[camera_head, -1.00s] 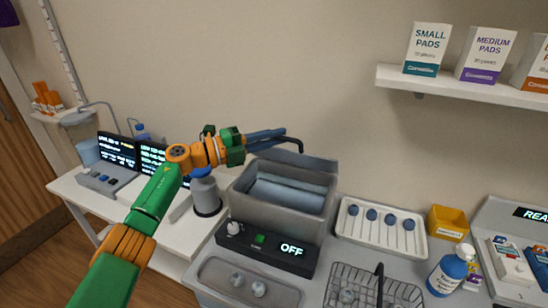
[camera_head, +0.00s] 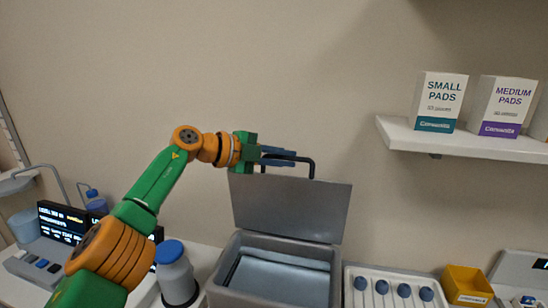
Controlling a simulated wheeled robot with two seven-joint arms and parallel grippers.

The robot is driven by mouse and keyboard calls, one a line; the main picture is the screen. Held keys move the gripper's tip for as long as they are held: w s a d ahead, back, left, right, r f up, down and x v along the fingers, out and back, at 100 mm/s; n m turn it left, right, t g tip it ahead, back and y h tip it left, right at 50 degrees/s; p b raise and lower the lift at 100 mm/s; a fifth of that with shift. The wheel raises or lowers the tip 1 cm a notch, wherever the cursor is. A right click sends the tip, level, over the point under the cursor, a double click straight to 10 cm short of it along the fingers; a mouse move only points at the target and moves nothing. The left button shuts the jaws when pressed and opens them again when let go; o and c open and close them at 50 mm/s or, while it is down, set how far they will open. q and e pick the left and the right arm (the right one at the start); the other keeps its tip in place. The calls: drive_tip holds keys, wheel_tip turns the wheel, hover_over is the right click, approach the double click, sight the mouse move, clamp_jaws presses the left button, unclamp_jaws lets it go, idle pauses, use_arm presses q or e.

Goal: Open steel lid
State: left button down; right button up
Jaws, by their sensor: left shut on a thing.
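The steel lid (camera_head: 290,208) stands raised and nearly upright at the back of a grey steel box (camera_head: 272,296). The box's open top shows a pale bluish inside (camera_head: 278,276). A dark bar handle (camera_head: 310,165) sits at the lid's top edge. My left gripper (camera_head: 282,157) is at the handle, its blue fingers shut on it at the handle's left part. The exact contact is small and hard to see. My right gripper is not in view.
A white tray with blue-topped items (camera_head: 402,290) and a yellow bin (camera_head: 467,284) stand right of the box. A blue-capped grey container (camera_head: 175,270) stands to its left. A wall shelf (camera_head: 440,140) holds boxes of pads (camera_head: 440,102). The wall behind the lid is bare.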

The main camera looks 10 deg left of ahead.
use_arm(q)
drive_tip(key=shift+w+f, duration=0.1)
drive_tip(key=shift+w, duration=0.15)
drive_tip(key=c, duration=0.9)
unclamp_jaws()
drive_tip(key=shift+w+d, duration=0.1)
drive_tip(key=b, duration=0.1)
drive_tip(key=s+a+b, duration=0.1)
drive_tip(key=b, duration=0.1)
drive_tip(key=shift+s+a+f, duration=0.1)
drive_tip(key=shift+a+f, duration=0.05)
drive_tip(key=shift+a, duration=0.1)
drive_tip(key=b+v, duration=0.1)
drive_tip(key=v, duration=0.1)
drive_tip(key=b+v, duration=0.1)
drive_tip(key=v, duration=0.2)
drive_tip(key=shift+r, duration=0.3)
drive_tip(key=shift+a+r, duration=0.1)
drive_tip(key=shift+r, duration=0.15)
